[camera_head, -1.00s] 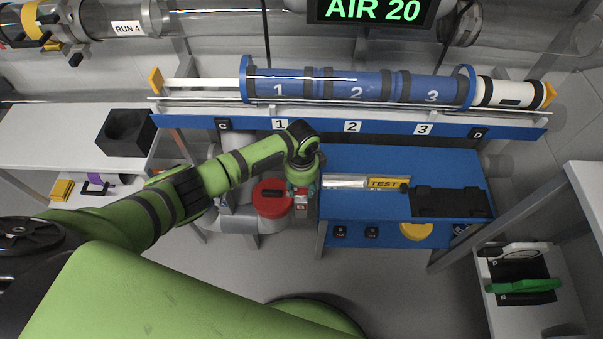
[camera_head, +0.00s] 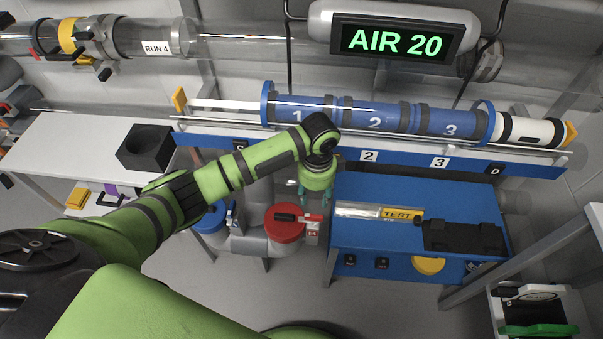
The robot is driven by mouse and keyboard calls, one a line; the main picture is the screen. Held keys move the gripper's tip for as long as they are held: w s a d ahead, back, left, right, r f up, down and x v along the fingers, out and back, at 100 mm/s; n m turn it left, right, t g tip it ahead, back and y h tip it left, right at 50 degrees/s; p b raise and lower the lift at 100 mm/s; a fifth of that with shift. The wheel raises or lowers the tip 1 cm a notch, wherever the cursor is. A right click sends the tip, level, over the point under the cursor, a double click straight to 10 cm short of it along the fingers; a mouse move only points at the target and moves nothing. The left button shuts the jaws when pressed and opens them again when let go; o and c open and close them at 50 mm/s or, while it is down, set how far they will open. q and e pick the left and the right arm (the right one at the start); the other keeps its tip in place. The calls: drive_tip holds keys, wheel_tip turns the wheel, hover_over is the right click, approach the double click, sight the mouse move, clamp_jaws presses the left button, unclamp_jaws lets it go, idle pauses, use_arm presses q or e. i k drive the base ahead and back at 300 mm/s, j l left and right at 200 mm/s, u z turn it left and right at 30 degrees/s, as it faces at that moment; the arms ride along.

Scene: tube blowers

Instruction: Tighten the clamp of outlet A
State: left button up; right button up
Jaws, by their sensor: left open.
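A grey pipe outlet with a round red cap (camera_head: 281,228) stands left of the blue bench. A black-and-red handle (camera_head: 300,217) lies across the cap, with a small red-and-white tag beside it. A second outlet with a blue cap (camera_head: 210,217) is partly behind my left arm. I cannot read which outlet is A, and I cannot tell how tight any clamp is. My left gripper (camera_head: 314,197) points down, open, just above and right of the red cap. Its teal fingers are small and partly hidden by the wrist. My right gripper is not in view.
The blue bench (camera_head: 374,239) holds a clear tube with a yellow TEST label (camera_head: 401,214) and a black case (camera_head: 463,236). A blue numbered cylinder (camera_head: 390,119) lies behind. A white table (camera_head: 72,151) at left carries a black box (camera_head: 146,148). The display (camera_head: 395,41) reads AIR 20.

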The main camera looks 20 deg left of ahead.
sight(232, 212)
drive_tip(key=u, duration=1.4)
